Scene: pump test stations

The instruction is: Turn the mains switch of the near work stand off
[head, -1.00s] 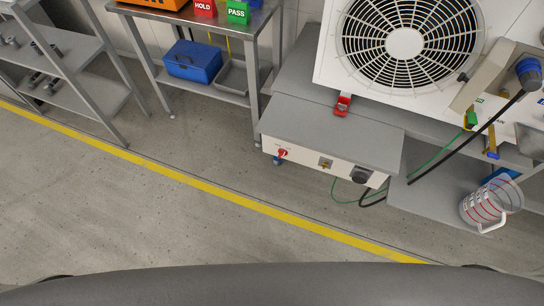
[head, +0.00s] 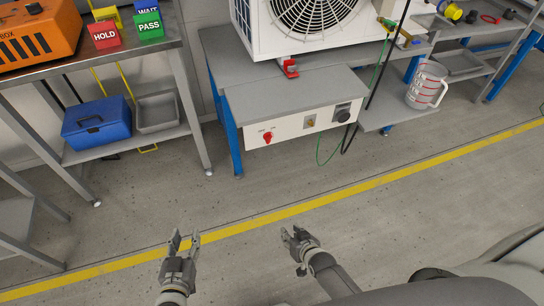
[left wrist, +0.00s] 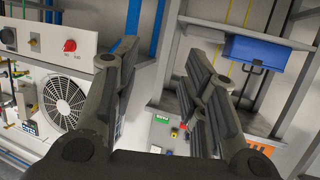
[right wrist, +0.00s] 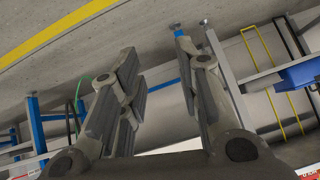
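The near work stand (head: 285,92) is a grey bench with a white front panel (head: 312,122). A red rotary switch (head: 267,138) sits at the panel's left end, and it also shows in the left wrist view (left wrist: 69,45). Its marks are too small to read surely. My left gripper (head: 184,240) is open and empty, in front of the stand and left of the switch. My right gripper (head: 293,238) is open and empty, also in front of the stand and slightly right of the switch. Neither touches the panel.
A white fan unit (head: 300,25) stands on the bench. A black knob (head: 343,115), cables and a clear jug (head: 427,84) are to the right. A metal table (head: 168,40) with a blue box (head: 97,122) on its lower shelf stands left. The floor before the stand is clear.

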